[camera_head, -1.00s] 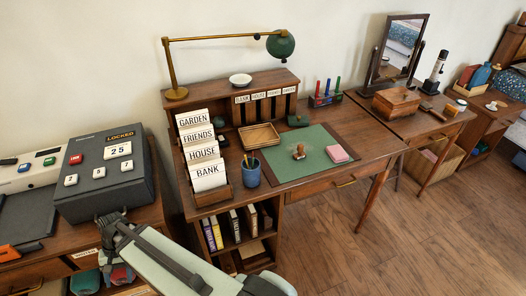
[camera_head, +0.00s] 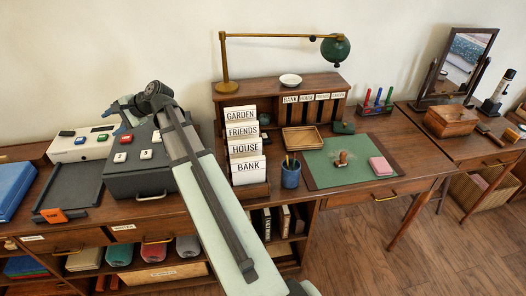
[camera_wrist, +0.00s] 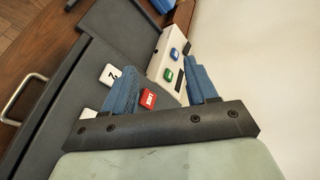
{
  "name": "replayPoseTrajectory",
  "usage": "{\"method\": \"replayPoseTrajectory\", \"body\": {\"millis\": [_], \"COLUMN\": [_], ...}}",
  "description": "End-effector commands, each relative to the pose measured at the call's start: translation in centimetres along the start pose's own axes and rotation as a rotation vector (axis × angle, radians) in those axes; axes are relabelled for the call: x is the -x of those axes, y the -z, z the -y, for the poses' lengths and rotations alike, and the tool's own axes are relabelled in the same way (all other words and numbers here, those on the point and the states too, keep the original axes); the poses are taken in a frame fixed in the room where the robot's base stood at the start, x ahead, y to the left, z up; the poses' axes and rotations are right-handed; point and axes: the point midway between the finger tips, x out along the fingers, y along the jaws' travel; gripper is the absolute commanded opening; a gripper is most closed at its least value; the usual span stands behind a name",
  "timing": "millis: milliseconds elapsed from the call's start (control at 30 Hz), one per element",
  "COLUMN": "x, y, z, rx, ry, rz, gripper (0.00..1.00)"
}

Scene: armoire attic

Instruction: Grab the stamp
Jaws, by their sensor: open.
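The stamp (camera_head: 342,158), small with a brown wooden handle, stands on the green desk mat (camera_head: 322,172) in the head view, left of a pink pad (camera_head: 381,166). My gripper (camera_head: 124,112) is far to the left of it, above the dark grey box with buttons. In the wrist view my gripper (camera_wrist: 165,80) shows two blue fingers spread apart with nothing held between them. The stamp is not in the wrist view.
Letter sorter cards (camera_head: 243,150) and a blue pencil cup (camera_head: 291,175) stand between my arm and the mat. A brass lamp (camera_head: 225,70) arches over the desk shelf. A wooden tray (camera_head: 304,139) lies behind the mat. The grey box (camera_head: 145,178) is under my gripper.

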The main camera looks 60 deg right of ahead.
Motion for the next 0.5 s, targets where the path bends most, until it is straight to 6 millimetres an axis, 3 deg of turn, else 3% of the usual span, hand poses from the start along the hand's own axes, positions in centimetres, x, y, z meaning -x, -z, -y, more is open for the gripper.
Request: {"method": "replayPoseTrajectory", "body": {"millis": [33, 100, 200, 333, 500], "x": [1.8, 4.6, 9.3, 14.0, 19.6], "y": [1.1, 2.6, 5.7, 10.2, 16.5], "z": [3.1, 6.5, 9.6, 9.0, 4.4], "rx": [-0.022, -0.059, -0.103, -0.134, -0.163], "ry": [0.059, 0.136, 0.208, 0.200, 0.098], "rz": [-0.017, -0.042, -0.095, -0.183, -0.311], "gripper": [0.57, 0.57, 0.57, 0.57, 0.57]}}
